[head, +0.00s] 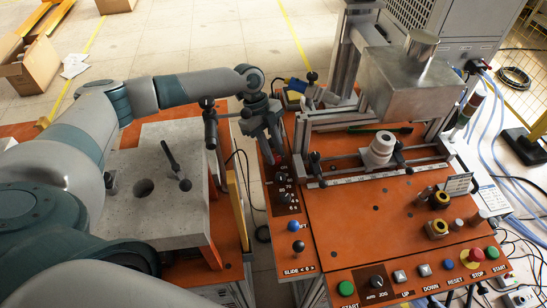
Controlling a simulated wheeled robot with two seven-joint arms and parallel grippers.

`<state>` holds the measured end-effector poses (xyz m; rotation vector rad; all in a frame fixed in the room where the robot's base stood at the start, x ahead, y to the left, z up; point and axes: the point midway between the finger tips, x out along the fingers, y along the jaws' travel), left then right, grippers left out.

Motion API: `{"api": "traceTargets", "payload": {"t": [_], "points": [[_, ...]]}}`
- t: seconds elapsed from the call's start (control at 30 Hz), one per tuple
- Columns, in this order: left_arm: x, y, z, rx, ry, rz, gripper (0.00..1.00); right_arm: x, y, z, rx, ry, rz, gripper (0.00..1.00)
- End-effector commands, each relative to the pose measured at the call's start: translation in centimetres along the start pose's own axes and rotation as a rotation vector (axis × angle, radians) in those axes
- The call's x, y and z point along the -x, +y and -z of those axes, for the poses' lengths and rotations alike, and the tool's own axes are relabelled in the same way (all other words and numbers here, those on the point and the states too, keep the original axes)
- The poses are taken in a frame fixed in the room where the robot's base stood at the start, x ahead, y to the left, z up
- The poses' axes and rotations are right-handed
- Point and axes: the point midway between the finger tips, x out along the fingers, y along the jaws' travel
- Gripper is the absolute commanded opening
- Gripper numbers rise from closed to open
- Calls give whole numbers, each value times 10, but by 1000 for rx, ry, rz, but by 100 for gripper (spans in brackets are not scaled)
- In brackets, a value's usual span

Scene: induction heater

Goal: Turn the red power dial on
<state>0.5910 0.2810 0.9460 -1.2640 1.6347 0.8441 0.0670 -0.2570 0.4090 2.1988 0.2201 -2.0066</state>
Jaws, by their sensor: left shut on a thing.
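My left gripper (273,151) reaches down from above onto the far end of the narrow dark control strip (288,201), left of the orange machine top. Its fingers are shut on the red power dial. The dial is almost wholly hidden behind the fingers, and its angle cannot be read. My right gripper is not in view.
A grey slab (155,215) lies left.

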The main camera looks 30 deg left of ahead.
Motion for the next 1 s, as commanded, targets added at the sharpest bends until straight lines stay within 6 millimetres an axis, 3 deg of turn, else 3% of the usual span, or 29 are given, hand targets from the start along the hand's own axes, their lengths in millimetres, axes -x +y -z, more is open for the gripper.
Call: {"api": "traceTargets", "payload": {"t": [0.1,0.4,1.0], "points": [[-4,-2,-1,-99,0,-39,2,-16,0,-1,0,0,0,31],[-2,-5,0,-299,0,-122,2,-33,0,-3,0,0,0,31],[1,-5,0,-392,-3,-161,2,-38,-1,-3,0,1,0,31]]}}
